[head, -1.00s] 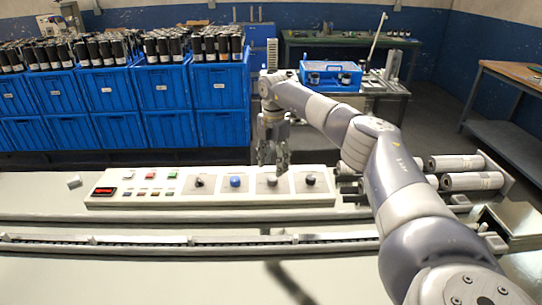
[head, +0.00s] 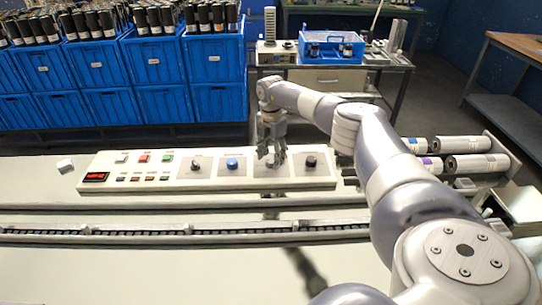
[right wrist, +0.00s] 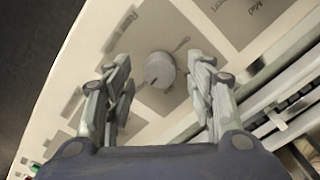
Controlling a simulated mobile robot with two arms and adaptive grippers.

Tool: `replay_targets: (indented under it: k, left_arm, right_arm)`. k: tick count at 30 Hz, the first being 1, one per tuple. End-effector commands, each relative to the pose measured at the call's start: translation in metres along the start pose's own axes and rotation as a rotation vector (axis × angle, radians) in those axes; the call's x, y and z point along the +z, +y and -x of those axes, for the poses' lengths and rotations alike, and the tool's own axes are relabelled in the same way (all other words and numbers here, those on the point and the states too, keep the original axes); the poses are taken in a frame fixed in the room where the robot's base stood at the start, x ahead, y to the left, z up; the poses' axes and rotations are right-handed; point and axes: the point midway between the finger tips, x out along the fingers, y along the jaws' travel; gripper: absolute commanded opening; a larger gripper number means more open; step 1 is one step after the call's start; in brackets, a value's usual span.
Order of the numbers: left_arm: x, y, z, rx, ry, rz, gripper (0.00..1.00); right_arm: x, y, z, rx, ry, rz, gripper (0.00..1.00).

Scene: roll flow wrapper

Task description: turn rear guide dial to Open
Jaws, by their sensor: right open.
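A long white control panel (head: 140,184) lies on the machine's top and carries a row of dials. From left they are a black dial (head: 196,166), a blue dial (head: 232,164), a grey dial mostly hidden by my gripper, and a black dial (head: 311,162). My right gripper (head: 271,160) points down over the grey dial's square. In the right wrist view, the round grey dial (right wrist: 160,70) sits between the two open fingers, apart from both. Its label is too small to read. My left gripper is out of view.
Buttons and a red display (head: 96,177) are on the panel's left part. A conveyor channel (head: 180,230) runs in front of it. White rolls (head: 470,144) lie to the right. Blue crates (head: 97,70) of black-and-white cylinders stand behind. A small white block (head: 66,166) lies left.

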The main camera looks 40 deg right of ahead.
Motion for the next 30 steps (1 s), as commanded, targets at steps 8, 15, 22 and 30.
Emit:
replay_targets:
  k: [8,15,22,30]
  left_arm:
    - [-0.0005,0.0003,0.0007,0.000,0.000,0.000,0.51]
    - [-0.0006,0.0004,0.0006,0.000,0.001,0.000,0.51]
    - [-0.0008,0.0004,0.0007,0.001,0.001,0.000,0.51]
    - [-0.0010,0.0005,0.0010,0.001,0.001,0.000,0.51]
  right_arm:
    - [-0.0001,0.0000,-0.0101,0.001,0.000,0.000,0.50]
    - [0.0000,0.0000,-0.0097,0.001,0.000,0.000,0.28]
    - [0.0002,0.0001,-0.0095,0.001,-0.001,0.000,0.05]
    - [0.0002,0.0002,-0.0093,0.001,-0.001,0.042,0.05]
